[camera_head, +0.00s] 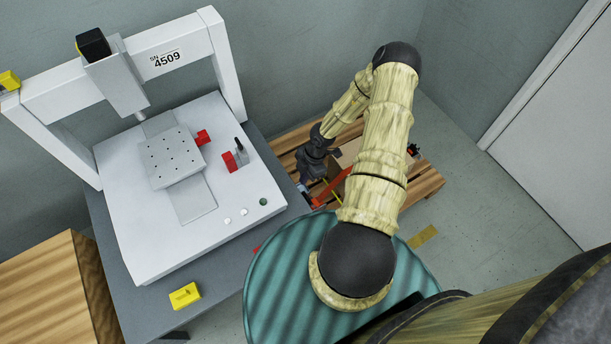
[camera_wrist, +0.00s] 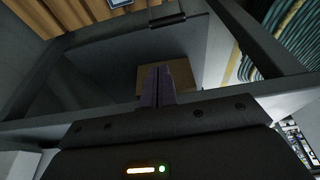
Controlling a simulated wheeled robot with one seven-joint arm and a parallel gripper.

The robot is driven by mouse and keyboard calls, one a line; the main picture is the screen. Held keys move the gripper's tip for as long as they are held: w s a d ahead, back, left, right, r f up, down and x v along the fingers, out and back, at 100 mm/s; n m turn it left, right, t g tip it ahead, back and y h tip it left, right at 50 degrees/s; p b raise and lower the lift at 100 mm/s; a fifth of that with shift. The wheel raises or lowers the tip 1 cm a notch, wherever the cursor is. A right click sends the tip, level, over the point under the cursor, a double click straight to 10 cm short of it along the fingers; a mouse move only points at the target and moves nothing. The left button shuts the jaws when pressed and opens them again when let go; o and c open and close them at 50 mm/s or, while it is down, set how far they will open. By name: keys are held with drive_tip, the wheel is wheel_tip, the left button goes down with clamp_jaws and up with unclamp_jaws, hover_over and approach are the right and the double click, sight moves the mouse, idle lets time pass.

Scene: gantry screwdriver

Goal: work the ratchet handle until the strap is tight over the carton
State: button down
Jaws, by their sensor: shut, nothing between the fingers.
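The carton (camera_head: 348,152) shows as a small brown patch on the wooden pallet, mostly hidden behind my arm. A red strap (camera_head: 333,187) runs slantwise beside it. A small black and red part (camera_head: 413,150) shows right of my arm; I cannot tell whether it belongs to the ratchet. The ratchet handle is not clearly visible. My gripper (camera_head: 304,188) is low at the pallet's left side, by the strap's lower end; contact cannot be told. In the wrist view its fingers (camera_wrist: 156,84) are together and empty, in front of a brown panel (camera_wrist: 190,75).
The pallet (camera_head: 425,180) stands against the wall. Left of it is a grey table (camera_head: 140,310) with a white gantry machine (camera_head: 120,240). A teal ribbed drum (camera_head: 270,290) stands in front, under my arm. Clear floor (camera_head: 500,210) lies right of the pallet.

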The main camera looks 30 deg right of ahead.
drive_tip(key=c, duration=2.2)
unclamp_jaws()
drive_tip(key=shift+a, duration=0.1)
drive_tip(key=c, duration=1.8)
unclamp_jaws()
drive_tip(key=o, duration=0.4)
drive_tip(key=shift+w+d+f+n+b, duration=0.15)
drive_tip(key=shift+w+d+n+b, duration=0.05)
drive_tip(key=shift+d+n+b, duration=0.1)
drive_tip(key=shift+c, duration=0.2)
drive_tip(key=shift+o, duration=0.2)
drive_tip(key=w+d+n+b, duration=0.1)
drive_tip(key=n, duration=0.1)
drive_tip(key=w+d+n+t+h+b, duration=0.1)
drive_tip(key=n+b, duration=0.1)
drive_tip(key=shift+w+d+n, duration=0.2)
drive_tip(key=shift+d+n, duration=0.05)
drive_tip(key=shift+n, duration=0.15)
wheel_tip(320, 180, up, 6)
drive_tip(key=s+d+n+g+b, duration=0.1)
drive_tip(key=s+n+b, duration=0.1)
drive_tip(key=n+b, duration=0.5)
drive_tip(key=n, duration=0.5)
drive_tip(key=shift+r+n, duration=0.25)
drive_tip(key=shift+n, duration=0.05)
